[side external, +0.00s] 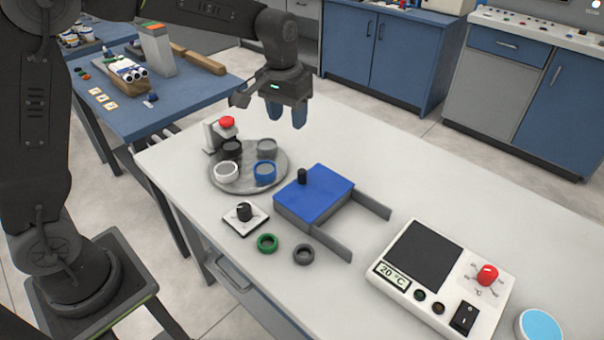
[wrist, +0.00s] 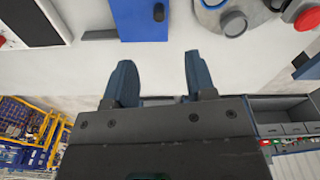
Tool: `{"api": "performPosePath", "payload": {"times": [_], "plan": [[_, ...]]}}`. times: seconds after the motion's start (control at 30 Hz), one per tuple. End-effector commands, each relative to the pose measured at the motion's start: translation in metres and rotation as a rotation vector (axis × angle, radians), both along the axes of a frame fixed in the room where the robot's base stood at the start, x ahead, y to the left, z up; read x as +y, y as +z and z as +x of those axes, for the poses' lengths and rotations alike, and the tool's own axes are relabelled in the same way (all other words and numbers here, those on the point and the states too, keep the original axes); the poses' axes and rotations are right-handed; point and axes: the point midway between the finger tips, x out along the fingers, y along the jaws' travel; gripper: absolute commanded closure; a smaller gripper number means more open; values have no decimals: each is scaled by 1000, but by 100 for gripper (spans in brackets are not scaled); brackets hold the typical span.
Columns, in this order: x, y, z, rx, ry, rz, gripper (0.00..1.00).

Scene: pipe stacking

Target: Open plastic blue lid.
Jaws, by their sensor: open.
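The blue lid (side external: 322,193) is a flat square with a black knob (side external: 302,176) near its left corner. It lies level on top of a low grey box (side external: 297,212), and what is under it is hidden. In the wrist view the lid (wrist: 132,22) shows at the top edge, with its knob (wrist: 158,12) near its right side. My gripper (side external: 285,117) is open and empty, pointing down above the table, behind the lid and clear of it. In the wrist view its two blue fingers (wrist: 158,72) are spread apart with nothing between them.
Two grey rails (side external: 372,204) stick out from the box's right side. A round grey tray (side external: 213,182) with several rings stands left of it, beside a red button (side external: 227,122). The table behind the lid is clear.

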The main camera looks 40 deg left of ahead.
Motion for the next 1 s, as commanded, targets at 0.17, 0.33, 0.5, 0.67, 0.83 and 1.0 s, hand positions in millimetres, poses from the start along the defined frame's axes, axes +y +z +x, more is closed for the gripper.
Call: {"api": "performPosePath", "payload": {"times": [0.17,0.33,0.5,0.67,0.83,1.0], "plan": [[-2,-40,32,64,24,0,49],[-2,-54,40,85,32,0,49],[-2,-71,40,88,32,0,49],[-2,-103,40,89,32,0,49],[-2,-138,40,89,32,0,49],[-2,-167,40,87,32,0,49]]}}
